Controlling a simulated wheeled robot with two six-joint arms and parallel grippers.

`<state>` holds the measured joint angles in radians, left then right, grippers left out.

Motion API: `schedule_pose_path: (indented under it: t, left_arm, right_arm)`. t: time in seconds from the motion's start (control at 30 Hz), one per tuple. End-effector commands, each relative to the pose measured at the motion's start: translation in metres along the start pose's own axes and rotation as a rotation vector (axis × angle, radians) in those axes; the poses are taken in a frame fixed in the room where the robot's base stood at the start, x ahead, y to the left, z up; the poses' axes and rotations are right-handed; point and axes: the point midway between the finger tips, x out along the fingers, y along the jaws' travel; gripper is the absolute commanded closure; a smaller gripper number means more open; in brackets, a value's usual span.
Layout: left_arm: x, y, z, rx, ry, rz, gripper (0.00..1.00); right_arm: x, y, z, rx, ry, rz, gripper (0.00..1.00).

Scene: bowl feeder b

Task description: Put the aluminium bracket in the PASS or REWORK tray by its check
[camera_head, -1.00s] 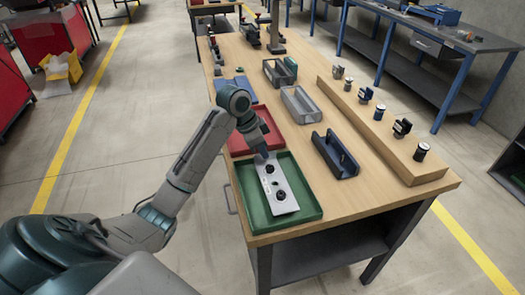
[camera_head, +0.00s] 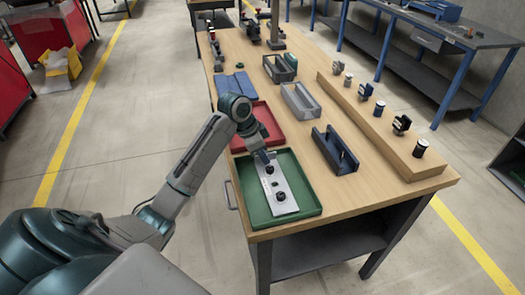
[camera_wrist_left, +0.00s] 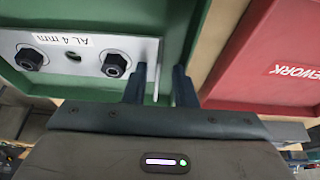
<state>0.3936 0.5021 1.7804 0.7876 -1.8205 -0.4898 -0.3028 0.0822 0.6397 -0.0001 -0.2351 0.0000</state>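The aluminium bracket (camera_head: 284,188) is a flat silver plate with two dark knobs, lying in the green tray (camera_head: 255,209). In the left wrist view the bracket (camera_wrist_left: 80,75) carries an "AL 4mm" label, and its thin upright end edge shows between my fingers. My left gripper (camera_wrist_left: 160,85) is open, its dark fingers apart on either side of that edge with gaps. In the head view my left gripper (camera_head: 267,158) is at the bracket's far end. The red tray (camera_wrist_left: 275,50) reads "REWORK"; it lies beyond the green tray. My right gripper is not in view.
A dark blue open holder (camera_head: 335,152) and a grey bin (camera_head: 300,102) stand right of the trays. A raised wooden ledge (camera_head: 375,125) with several small clamps and cylinders runs along the right. Bare tabletop lies between the holder and the ledge.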

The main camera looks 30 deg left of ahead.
Motion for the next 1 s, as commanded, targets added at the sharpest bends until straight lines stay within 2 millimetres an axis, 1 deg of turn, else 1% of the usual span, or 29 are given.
schedule_pose_path:
  t: [0.43,0.57,0.67,0.9,1.0]
  left_arm:
    - [-0.003,-0.001,-0.002,0.001,0.004,-0.005,0.75]
    - [-0.01,-0.002,-0.005,0.003,0.007,-0.007,0.75]
    - [-0.026,-0.002,-0.006,0.003,0.005,-0.009,0.75]
    - [-0.081,-0.002,-0.006,0.003,0.006,-0.011,0.75]
    - [-0.101,-0.002,-0.006,0.003,0.006,-0.009,0.75]
  right_arm:
    - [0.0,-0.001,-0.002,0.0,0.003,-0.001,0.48]
    - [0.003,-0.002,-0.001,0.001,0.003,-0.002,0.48]
    - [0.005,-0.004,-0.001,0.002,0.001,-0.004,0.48]
    - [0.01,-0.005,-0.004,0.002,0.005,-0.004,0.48]
    - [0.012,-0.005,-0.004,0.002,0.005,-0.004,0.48]
